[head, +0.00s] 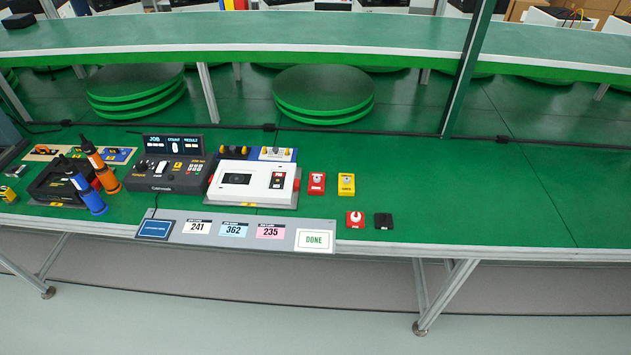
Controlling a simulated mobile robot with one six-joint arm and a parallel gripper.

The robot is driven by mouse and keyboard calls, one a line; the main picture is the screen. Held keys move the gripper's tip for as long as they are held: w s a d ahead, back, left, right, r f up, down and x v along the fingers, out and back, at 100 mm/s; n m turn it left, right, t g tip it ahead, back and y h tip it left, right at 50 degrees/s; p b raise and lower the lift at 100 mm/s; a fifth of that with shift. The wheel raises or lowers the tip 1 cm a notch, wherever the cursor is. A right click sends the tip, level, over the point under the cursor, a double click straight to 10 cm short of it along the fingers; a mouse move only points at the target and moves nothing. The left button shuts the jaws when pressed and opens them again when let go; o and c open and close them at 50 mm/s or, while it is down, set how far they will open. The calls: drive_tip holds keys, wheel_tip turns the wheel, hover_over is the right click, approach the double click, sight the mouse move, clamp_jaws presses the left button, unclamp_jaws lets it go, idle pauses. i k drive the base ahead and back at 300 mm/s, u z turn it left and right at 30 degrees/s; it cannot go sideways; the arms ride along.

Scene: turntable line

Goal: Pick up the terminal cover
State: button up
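Nothing in the head view is clearly readable as the terminal cover. A small flat black piece (383,221) lies near the bench's front edge and may be it, but it is too small to tell. A red block with a white round top (355,219) sits just left of it, a small gap apart. A red block (317,184) and a yellow block (346,184) stand side by side behind them. My gripper is not in view.
The green bench (480,190) is clear at the right. A grey card strip (180,241) runs along the front edge. A post (468,70) rises behind.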

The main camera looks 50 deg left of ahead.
sight(344, 189)
drive_tip(key=z, duration=0.3)
drive_tip(key=k, duration=0.2)
drive_tip(key=u, duration=2.25)
drive_tip(key=k, duration=0.25)
drive_tip(key=u, duration=1.4)
drive_tip(key=k, duration=0.6)
drive_tip(key=z, duration=0.35)
drive_tip(key=i, duration=0.6)
drive_tip(key=z, duration=0.1)
